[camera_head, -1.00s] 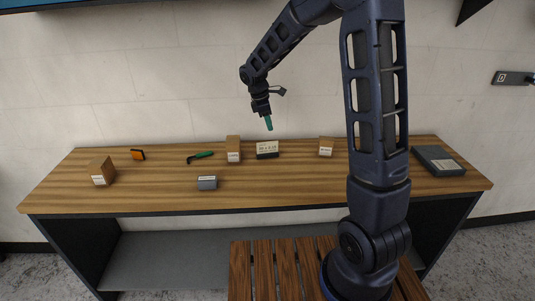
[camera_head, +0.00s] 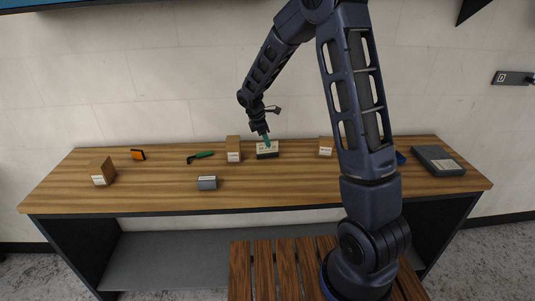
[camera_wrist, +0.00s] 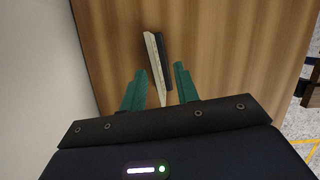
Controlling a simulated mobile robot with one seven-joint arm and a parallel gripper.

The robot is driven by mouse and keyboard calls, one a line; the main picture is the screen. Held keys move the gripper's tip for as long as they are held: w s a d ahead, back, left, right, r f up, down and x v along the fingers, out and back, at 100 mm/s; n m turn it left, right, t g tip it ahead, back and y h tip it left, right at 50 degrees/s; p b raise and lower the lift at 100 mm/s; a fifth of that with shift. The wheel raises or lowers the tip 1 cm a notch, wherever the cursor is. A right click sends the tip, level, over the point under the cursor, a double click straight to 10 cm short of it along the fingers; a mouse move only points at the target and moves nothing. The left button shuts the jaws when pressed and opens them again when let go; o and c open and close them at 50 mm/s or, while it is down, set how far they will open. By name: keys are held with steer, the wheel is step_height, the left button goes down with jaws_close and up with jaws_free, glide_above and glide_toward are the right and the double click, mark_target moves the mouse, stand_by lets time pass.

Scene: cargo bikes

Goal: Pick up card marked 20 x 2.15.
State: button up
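The cream card marked 20 x 2.15 (camera_head: 262,150) stands in a dark holder (camera_head: 267,156) near the back of the wooden bench. In the wrist view I see the card (camera_wrist: 154,62) edge-on as a pale strip beside the dark holder (camera_wrist: 164,62). My gripper (camera_head: 267,139) points down just over the card and partly covers it in the head view. In the wrist view its green fingers (camera_wrist: 160,72) are spread apart, one on each side of the card, with a gap visible on both sides. Nothing is gripped.
On the bench (camera_head: 300,185) a brown box (camera_head: 233,143) stands left of the card and another (camera_head: 325,143) to the right. A grey block (camera_head: 207,183) lies in front, a green-handled tool (camera_head: 200,157) to the left. The wall (camera_head: 160,100) is close behind.

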mark_target(269, 152)
steer(key=shift+w+x, duration=0.1)
steer(key=shift+x, duration=1)
steer(key=shift+w+x, duration=0.15)
steer(key=shift+x, duration=0.95)
steer(key=shift+f, duration=0.25)
steer(key=c, duration=0.6)
